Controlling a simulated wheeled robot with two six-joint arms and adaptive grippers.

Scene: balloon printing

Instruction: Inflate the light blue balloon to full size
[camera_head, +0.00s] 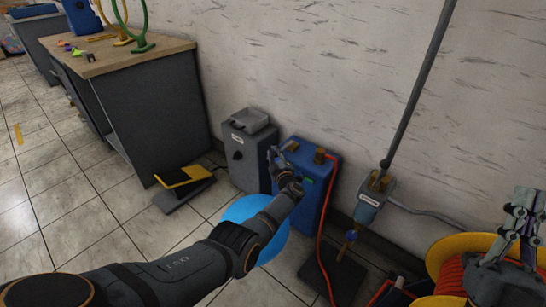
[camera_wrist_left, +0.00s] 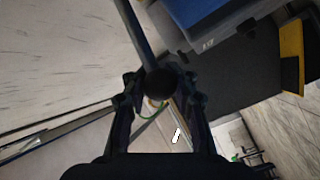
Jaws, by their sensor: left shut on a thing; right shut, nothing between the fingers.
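The light blue balloon (camera_head: 272,246) is rounded and swollen, low in front of the blue machine (camera_head: 325,175). My left forearm crosses in front of it and hides its middle. My left gripper (camera_head: 283,160) is at the blue machine's front upper left. In the left wrist view, my left gripper (camera_wrist_left: 160,80) is shut on a dark round knob (camera_wrist_left: 159,84) at the end of a dark rod. The balloon's neck and its joint to the machine are hidden. My right gripper (camera_head: 524,212) is shut and empty at the right, above an orange hose reel (camera_head: 462,245).
A grey box (camera_head: 243,160) stands left of the blue machine. A yellow-topped foot pedal (camera_head: 185,178) lies on the floor. A workbench (camera_head: 150,110) stands at the left. A wall pipe with a valve (camera_head: 374,190) and a red hose (camera_head: 322,235) are to the right.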

